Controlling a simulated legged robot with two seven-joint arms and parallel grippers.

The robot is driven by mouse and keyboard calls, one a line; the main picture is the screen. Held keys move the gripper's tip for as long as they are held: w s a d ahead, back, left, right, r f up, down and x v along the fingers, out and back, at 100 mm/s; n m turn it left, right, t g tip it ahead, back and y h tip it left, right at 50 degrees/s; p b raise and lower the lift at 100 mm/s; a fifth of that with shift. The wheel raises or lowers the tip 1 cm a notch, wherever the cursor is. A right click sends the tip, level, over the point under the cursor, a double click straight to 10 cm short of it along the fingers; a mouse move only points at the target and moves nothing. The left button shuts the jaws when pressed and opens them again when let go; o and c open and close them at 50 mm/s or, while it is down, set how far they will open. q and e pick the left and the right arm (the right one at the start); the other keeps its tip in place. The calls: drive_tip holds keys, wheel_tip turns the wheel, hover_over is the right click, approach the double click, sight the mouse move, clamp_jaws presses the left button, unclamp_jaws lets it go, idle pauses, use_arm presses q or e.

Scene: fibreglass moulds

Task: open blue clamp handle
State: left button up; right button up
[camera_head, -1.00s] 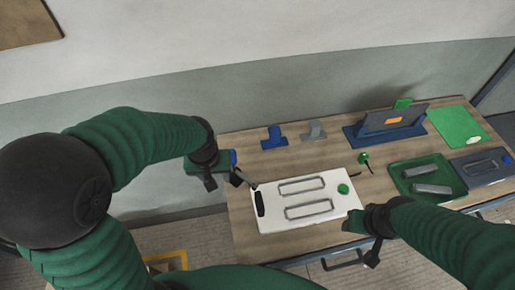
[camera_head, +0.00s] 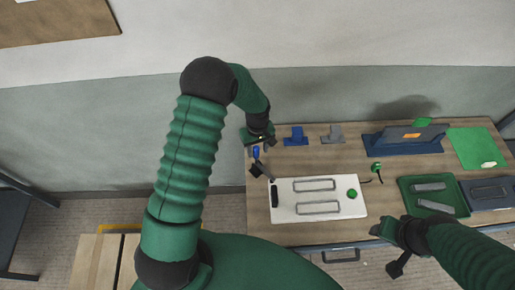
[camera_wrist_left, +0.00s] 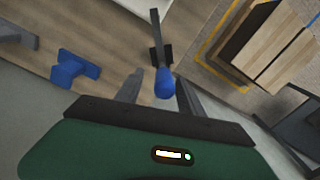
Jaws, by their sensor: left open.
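The blue clamp handle (camera_head: 256,152) is at the left edge of the table, on a toggle clamp with a grey arm (camera_head: 262,171) and dark base, beside the white board's left end. In the left wrist view the blue handle (camera_wrist_left: 165,84) points toward me and lies between the two fingers. My left gripper (camera_head: 258,143) is just beyond the handle, open, with a gap on each side of it. Whether a finger touches it, I cannot tell. My right gripper (camera_head: 385,248) is over the table's front edge, far from the clamp; its jaw gap is unclear.
The white board (camera_head: 340,200) carries two grey frames and a green knob. A blue T-shaped block (camera_head: 295,138) and a grey one (camera_head: 334,134) stand behind it. A green tray (camera_head: 408,201) and a blue stand (camera_head: 375,148) are to the right.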

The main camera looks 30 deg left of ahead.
use_arm(q)
drive_tip(key=shift+a+f, duration=0.1)
drive_tip(key=shift+f, duration=0.85)
drive_tip(key=shift+s+a+f, duration=0.1)
drive_tip(key=shift+a+f, duration=0.05)
drive_tip(key=shift+a, duration=0.2)
drive_tip(key=shift+d, duration=0.15)
clamp_jaws()
